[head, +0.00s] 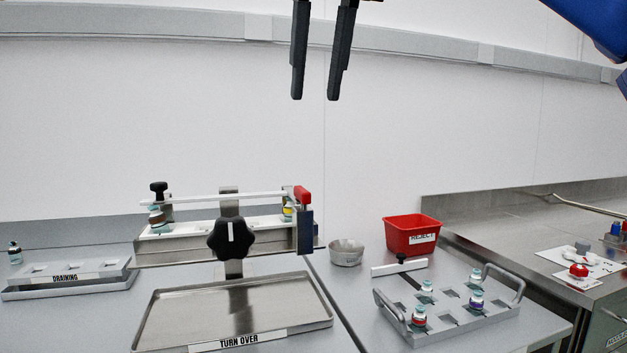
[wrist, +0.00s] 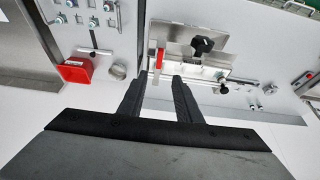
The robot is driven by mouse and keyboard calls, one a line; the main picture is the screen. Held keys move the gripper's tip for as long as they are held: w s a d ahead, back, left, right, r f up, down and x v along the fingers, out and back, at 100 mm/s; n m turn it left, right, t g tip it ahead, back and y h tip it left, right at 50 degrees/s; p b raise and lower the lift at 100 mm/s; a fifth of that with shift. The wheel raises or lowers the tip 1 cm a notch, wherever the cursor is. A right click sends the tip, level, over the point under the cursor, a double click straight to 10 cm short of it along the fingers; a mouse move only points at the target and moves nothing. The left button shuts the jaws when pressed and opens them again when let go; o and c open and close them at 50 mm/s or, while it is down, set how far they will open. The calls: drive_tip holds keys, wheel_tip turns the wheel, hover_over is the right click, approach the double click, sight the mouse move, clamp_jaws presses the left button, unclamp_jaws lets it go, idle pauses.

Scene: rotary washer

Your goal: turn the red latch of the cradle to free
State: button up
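The cradle (head: 180,245) is a metal holder behind a tray, with a pale bar (head: 225,198) across its top and a few vials, one brown-banded (head: 156,219), under the bar. The red latch (head: 303,196) stands upright at the bar's right end, above a dark blue block (head: 305,231). A black star knob (head: 231,239) with a white line is on the cradle's front. My gripper (head: 316,98) is open and empty, high above the cradle and apart from it. In the wrist view the red latch (wrist: 159,58) shows beyond and between the open fingers (wrist: 157,86).
The TURN OVER tray (head: 160,321) lies in front of the cradle. A DRAINING rack (head: 110,280) is at left. A steel bowl (head: 346,254), red REJECT bin (head: 410,236) and handled vial rack (head: 450,327) stand at right. Air around my gripper is clear.

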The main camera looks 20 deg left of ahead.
sight(304, 190)
drive_tip(key=x, duration=1.6)
drive_tip(key=shift+w+f, duration=0.1)
drive_tip(key=shift+f, duration=0.2)
clamp_jaws()
